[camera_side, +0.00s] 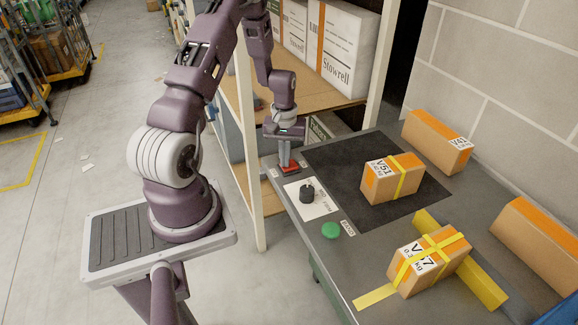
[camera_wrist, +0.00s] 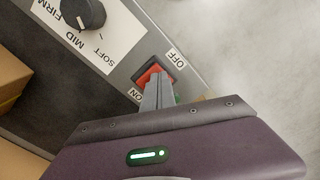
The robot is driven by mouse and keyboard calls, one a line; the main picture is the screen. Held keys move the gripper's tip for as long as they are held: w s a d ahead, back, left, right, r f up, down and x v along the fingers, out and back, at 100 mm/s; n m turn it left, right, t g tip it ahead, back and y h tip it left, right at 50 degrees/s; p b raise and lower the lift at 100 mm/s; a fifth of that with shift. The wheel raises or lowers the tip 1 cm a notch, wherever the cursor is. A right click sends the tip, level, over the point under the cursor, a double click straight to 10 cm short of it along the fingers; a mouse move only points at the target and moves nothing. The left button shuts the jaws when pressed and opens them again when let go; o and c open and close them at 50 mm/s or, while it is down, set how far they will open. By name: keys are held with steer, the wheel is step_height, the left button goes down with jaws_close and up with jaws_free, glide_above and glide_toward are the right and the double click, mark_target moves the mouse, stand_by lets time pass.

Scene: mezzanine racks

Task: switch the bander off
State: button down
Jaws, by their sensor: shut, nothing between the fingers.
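The bander's red rocker switch (camera_side: 291,169) is set in the grey bench top near its far left corner. In the wrist view the red switch (camera_wrist: 147,73) has an OFF label (camera_wrist: 175,58) at its upper right and an ON label (camera_wrist: 135,95) at its lower left. My gripper (camera_side: 285,164) is shut and empty, pointing down at the switch. In the wrist view its fingertips (camera_wrist: 158,77) cover part of the rocker. I cannot tell whether they touch it or which side is pressed.
A black dial (camera_side: 307,194) on a white plate marked SOFT, MID, FIRM sits beside the switch. A green button (camera_side: 330,230) is nearer. A carton (camera_side: 391,181) with a yellow band lies on the black mat; another banded carton (camera_side: 428,262) is in front. A rack post (camera_side: 246,130) stands left.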

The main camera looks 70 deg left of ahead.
steer(key=shift+r, duration=3.5)
steer(key=d+r+m+t+y, duration=0.15)
steer(key=d+r+m, duration=0.35)
steer(key=d+r, duration=0.95)
steer(key=s+d+r+m+t+h, duration=0.1)
steer(key=s+d+r+m+t, duration=0.3)
steer(key=s+d+r+m, duration=0.3)
steer(key=s+d+r, duration=0.2)
steer(key=s+d, duration=0.3)
steer(key=s, duration=0.2)
steer(key=shift+d+r, duration=0.3)
steer(key=shift+d, duration=0.05)
steer(key=shift+s+h, duration=0.1)
steer(key=shift+h, duration=0.15)
